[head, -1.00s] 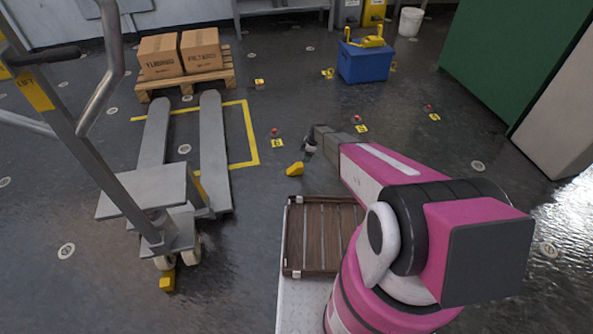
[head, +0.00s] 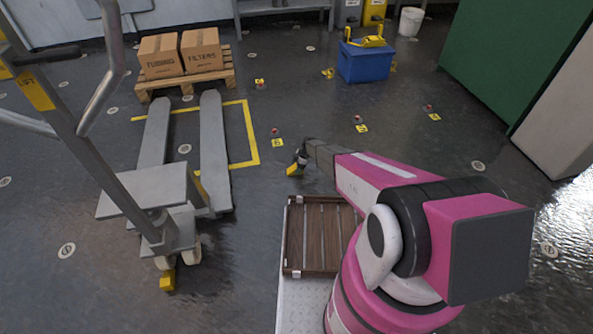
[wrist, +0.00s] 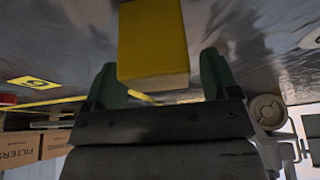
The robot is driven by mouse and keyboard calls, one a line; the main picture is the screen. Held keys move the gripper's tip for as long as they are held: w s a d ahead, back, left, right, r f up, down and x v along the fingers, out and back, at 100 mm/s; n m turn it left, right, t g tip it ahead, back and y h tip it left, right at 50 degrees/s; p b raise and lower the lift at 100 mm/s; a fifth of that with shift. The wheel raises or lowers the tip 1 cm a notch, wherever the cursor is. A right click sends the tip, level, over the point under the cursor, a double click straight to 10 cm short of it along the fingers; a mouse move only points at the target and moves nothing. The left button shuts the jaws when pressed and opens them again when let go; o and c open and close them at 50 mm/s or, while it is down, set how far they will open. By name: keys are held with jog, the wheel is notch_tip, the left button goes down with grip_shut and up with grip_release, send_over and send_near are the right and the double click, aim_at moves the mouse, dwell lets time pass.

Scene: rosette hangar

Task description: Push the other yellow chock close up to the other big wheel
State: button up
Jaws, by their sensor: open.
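The pallet truck stands at left. One yellow chock (head: 167,281) lies on the floor at its near big wheel (head: 163,263), touching or almost so. The other big wheel (head: 193,257) shows to its right, partly under the truck's body. The other yellow chock (head: 291,171) is on the floor right of the forks, well away from that wheel. My gripper (head: 299,160) is down at this chock and partly covers it. In the wrist view the chock (wrist: 153,40) lies in front of and between the open fingers (wrist: 160,65), with visible gaps; it is not gripped.
A slatted brown crate (head: 318,235) sits near my arm. A blue bin (head: 364,62) stands at back. Small numbered floor markers (head: 278,142) are nearby. Floor between chock and truck is clear.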

jog(key=shift+a+f, duration=0.15)
jog(key=shift+f, duration=0.25)
jog(key=shift+s, duration=0.1)
jog(key=c, duration=1.1)
jog(key=shift+c, duration=0.2)
jog(key=shift+r, duration=0.15)
